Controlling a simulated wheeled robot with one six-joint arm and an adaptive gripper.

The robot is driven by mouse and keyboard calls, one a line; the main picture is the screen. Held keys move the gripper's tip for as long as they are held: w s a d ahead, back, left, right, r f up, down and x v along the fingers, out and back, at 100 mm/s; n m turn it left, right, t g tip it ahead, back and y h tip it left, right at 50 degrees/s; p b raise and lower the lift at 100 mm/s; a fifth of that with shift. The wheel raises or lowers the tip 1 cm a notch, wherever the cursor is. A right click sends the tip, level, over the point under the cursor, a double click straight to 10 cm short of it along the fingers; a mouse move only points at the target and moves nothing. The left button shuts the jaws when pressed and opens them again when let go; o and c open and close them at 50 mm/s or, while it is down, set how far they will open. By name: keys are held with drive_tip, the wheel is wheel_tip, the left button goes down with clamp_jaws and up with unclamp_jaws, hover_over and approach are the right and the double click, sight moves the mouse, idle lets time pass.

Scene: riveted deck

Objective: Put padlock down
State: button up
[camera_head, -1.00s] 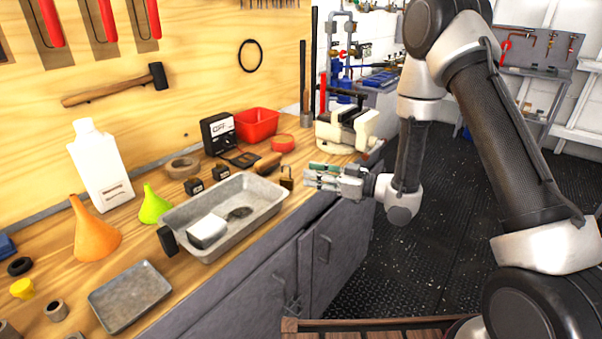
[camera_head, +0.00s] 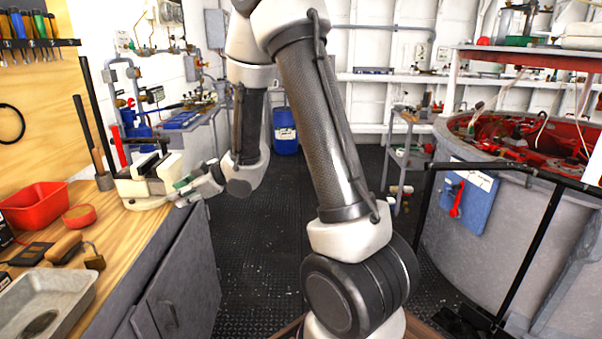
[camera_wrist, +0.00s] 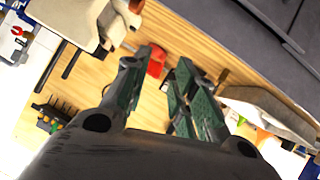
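A small brass-coloured padlock (camera_head: 94,258) stands on the wooden workbench (camera_head: 125,228) near its front edge, at the lower left of the head view. My gripper (camera_head: 182,190) is to the right of the padlock, apart from it, beside the vise at the bench's edge. In the wrist view, my gripper (camera_wrist: 160,92) has its two green-padded fingers spread, with bare wood visible between them and nothing held. I cannot make out the padlock in the wrist view.
The white and grey vise (camera_head: 146,182) stands close beside my gripper. A red bin (camera_head: 36,205), a red tape roll (camera_head: 79,216) and a metal tray (camera_head: 48,298) are on the bench. A large grey tank (camera_head: 500,235) with a railing stands right. Dark floor lies open between.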

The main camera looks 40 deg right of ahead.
drive_tip(key=s+d+r+m+h, duration=0.4)
drive_tip(key=s+d+r, duration=0.15)
drive_tip(key=d, duration=0.25)
drive_tip(key=s+d+r+m+h, duration=0.3)
drive_tip(key=s+d+r+h, duration=0.15)
drive_tip(key=d+r, duration=0.3)
drive_tip(key=s+m+g, duration=0.4)
drive_tip(key=s+g, duration=0.1)
drive_tip(key=s, duration=1.8)
drive_tip(key=shift+s+r+m+y, duration=0.15)
drive_tip(key=shift+r+m+y, duration=0.2)
drive_tip(key=shift+m, duration=0.05)
drive_tip(key=shift+d, duration=0.1)
